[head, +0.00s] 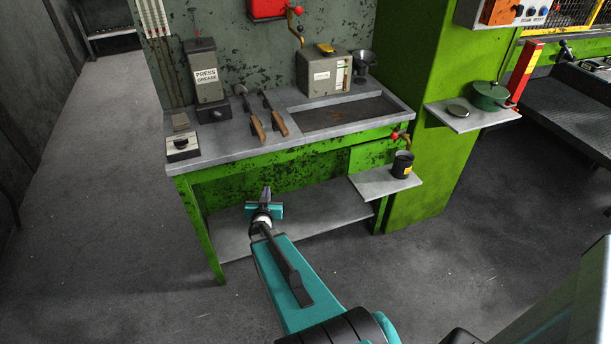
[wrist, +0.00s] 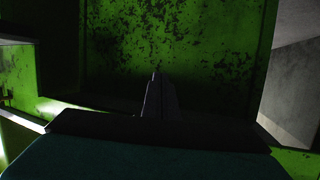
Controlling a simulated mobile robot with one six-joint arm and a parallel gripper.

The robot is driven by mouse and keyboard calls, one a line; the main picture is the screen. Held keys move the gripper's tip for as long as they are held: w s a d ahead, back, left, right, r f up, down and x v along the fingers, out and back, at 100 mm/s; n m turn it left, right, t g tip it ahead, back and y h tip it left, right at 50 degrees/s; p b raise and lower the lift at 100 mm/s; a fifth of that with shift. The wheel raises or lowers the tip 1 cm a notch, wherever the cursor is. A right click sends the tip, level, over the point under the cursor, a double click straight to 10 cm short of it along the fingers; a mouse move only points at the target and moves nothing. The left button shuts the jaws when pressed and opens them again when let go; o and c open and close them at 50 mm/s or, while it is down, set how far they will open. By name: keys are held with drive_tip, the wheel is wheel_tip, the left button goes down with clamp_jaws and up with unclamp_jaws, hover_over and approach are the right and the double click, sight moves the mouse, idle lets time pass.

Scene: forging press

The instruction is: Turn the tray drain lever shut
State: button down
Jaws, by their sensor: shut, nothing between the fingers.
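The tray (head: 345,113) is a brown-stained recess in the right part of the grey bench top. The drain lever (head: 396,136) has a red knob and sits on a brass fitting at the bench's front right, above a small shelf. Its exact angle is too small to tell. My gripper (head: 266,190) is in front of the bench, below its top, left of and apart from the lever. In the wrist view the shut, empty fingers (wrist: 156,78) point at a chipped green panel. I see no lever there.
A black cup (head: 402,165) stands on the small grey shelf (head: 372,184) below the lever. A lower shelf (head: 235,230) lies under the bench. Two wooden-handled tools (head: 278,124) lie on top. A green pillar (head: 425,75) rises to the right. Floor in front is clear.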

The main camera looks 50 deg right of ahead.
drive_tip(key=a+f+n+g+y, duration=0.1)
drive_tip(key=a+f+n+y, duration=0.35)
drive_tip(key=a, duration=0.75)
drive_tip(key=a+f+n+y, duration=0.1)
drive_tip(key=a+f+y, duration=0.4)
drive_tip(key=a+f, duration=0.55)
drive_tip(key=s+a+f+n+g+y, duration=0.3)
drive_tip(key=s+a+f+g, duration=0.2)
drive_tip(key=s+a, duration=0.6)
drive_tip(key=s+a+n+g+h, duration=0.1)
drive_tip(key=s+a+g, duration=0.2)
drive_tip(key=s, duration=0.8)
drive_tip(key=s+a+g, duration=0.3)
drive_tip(key=s+g, duration=0.3)
drive_tip(key=s, duration=0.5)
drive_tip(key=shift+s+f+n+h, duration=0.2)
drive_tip(key=shift+f+n+h, duration=0.15)
